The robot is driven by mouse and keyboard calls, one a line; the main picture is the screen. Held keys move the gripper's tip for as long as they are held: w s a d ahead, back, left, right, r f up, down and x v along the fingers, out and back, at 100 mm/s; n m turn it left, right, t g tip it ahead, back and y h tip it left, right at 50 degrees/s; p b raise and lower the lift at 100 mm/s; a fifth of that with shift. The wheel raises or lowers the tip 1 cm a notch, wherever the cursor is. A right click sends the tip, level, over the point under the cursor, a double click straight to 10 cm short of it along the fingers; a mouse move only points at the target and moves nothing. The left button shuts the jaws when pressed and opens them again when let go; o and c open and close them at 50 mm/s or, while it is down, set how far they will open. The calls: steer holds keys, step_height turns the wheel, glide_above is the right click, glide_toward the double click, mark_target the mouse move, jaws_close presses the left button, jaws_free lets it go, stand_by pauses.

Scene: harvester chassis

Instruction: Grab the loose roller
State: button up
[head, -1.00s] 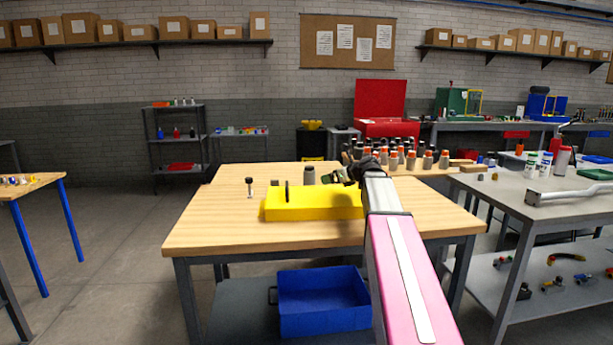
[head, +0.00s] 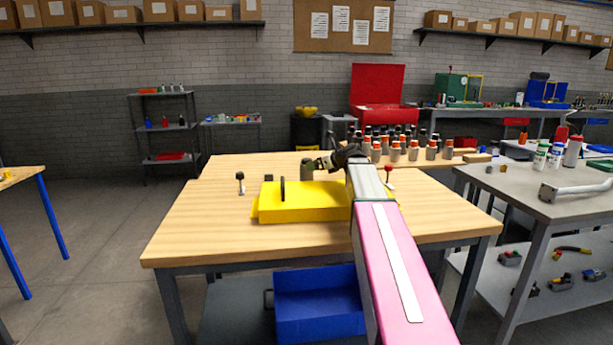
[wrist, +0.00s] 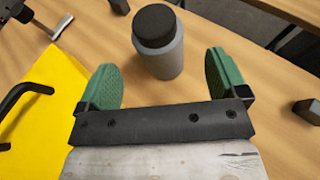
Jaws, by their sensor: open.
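The loose roller, a grey cylinder with a black top (head: 306,172), stands upright on the wooden table just behind the yellow chassis (head: 300,207). In the wrist view the roller (wrist: 158,42) stands ahead of my gripper (wrist: 164,78), in line with the gap between its green fingers. My gripper is open and empty, with a finger to either side of that line. The roller looks mostly beyond the fingertips, and I see no contact. In the head view my gripper (head: 324,163) is beside the roller on its right, partly hidden by my arm.
The chassis has a black handle (head: 283,189). Several orange and grey cylinders (head: 413,150) stand behind on the right.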

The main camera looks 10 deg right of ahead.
mark_target(307, 173)
steer(key=x, duration=0.6)
steer(key=shift+w+a+r, duration=0.1)
steer(key=shift+w+a, duration=0.1)
steer(key=shift+a, duration=0.1)
steer(key=c, duration=1.3)
